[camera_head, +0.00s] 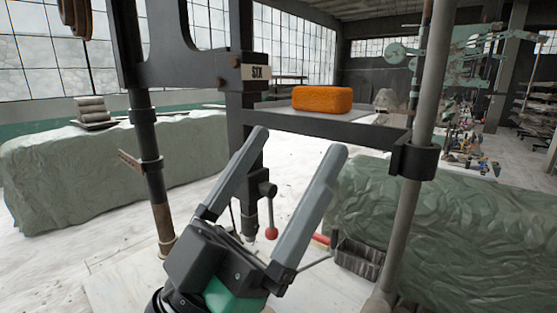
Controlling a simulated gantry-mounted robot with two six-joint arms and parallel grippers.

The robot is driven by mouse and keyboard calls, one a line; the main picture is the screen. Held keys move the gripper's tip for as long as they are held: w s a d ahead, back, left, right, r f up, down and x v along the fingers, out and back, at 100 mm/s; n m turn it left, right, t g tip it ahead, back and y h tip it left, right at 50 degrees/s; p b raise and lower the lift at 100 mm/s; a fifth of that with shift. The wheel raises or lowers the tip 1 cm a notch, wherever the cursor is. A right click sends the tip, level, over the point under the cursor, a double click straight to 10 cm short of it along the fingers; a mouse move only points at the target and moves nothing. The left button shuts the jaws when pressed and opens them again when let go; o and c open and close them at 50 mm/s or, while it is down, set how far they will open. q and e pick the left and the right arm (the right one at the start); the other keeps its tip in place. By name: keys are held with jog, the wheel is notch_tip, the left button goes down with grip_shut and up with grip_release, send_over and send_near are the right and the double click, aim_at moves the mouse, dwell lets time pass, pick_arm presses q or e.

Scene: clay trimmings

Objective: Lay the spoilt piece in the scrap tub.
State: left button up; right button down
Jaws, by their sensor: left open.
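My left gripper (300,140) reaches up from the bottom of the head view. Its two grey fingers are spread wide with nothing between them. An orange block with rounded edges (322,99) lies on a grey plate (335,124) in a black frame, beyond and above the fingertips, apart from them. I cannot tell whether this block is the spoilt piece. A small dark open-topped container (358,260) stands low, right of the gripper; I cannot tell whether it is the scrap tub or what it holds. My right gripper is not in view.
Black uprights and a grey post (414,150) stand around the plate. A sign reading "SIX" (256,72) is on the frame. A red-knobbed lever (271,232) hangs behind the fingers. Green-covered bulks stand left (110,165) and right (470,235). Pale floor lies between.

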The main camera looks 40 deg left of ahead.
pick_arm(q)
jog(key=shift+s+d+r+h, duration=0.3)
jog(key=shift+s+r, duration=0.2)
jog(key=shift+r, duration=0.2)
